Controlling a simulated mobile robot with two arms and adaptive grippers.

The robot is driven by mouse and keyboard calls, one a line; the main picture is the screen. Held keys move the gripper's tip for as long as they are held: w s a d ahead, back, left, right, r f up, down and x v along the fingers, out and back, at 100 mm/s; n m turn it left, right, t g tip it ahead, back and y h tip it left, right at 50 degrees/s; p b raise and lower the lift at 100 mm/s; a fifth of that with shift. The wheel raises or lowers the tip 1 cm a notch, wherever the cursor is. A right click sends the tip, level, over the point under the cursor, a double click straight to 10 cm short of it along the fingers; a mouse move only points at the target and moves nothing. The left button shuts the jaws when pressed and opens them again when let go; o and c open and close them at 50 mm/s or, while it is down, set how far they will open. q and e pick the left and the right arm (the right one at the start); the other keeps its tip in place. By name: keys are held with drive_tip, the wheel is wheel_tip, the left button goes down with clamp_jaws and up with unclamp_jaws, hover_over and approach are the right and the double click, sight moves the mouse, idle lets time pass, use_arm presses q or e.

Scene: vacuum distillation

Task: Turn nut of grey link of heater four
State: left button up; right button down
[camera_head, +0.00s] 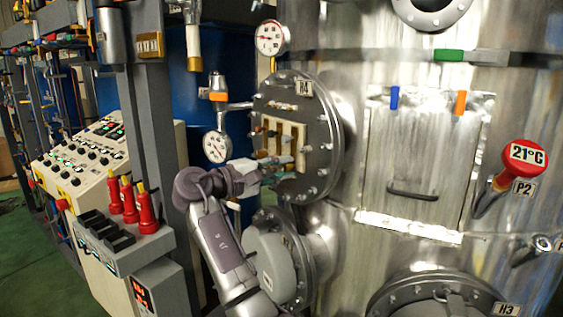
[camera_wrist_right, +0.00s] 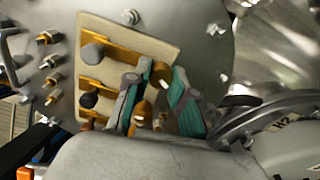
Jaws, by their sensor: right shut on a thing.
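Heater four is the round steel flange (camera_head: 324,128) with a label tag at its top right. On it is a pale square plate (camera_head: 270,128) with brass-coloured link bars; the plate (camera_wrist_right: 118,32) also shows in the wrist view. A grey cap (camera_wrist_right: 94,52) and a black cap (camera_wrist_right: 88,101) sit on the bars at left. My right gripper (camera_head: 286,164) is at the plate's lower part. In the wrist view its teal-padded fingers (camera_wrist_right: 157,103) close around a brass-coloured nut (camera_wrist_right: 143,113). The fingers partly hide the link there, so its colour is unclear. My left gripper is out of view.
Bolts ring the flange. A pressure gauge (camera_head: 217,146) stands left of it and another gauge (camera_head: 271,38) above. A second round flange (camera_head: 275,262) lies just below my right arm.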

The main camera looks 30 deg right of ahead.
drive_tip(key=shift+r+n+p, duration=0.15)
drive_tip(key=shift+n+p, duration=0.2)
drive_tip(key=shift+n, duration=0.35)
drive_tip(key=c, duration=1)
unclamp_jaws()
drive_tip(key=shift+w+d, duration=0.1)
drive_tip(key=a, duration=1.2)
drive_tip(key=shift+s, duration=0.3)
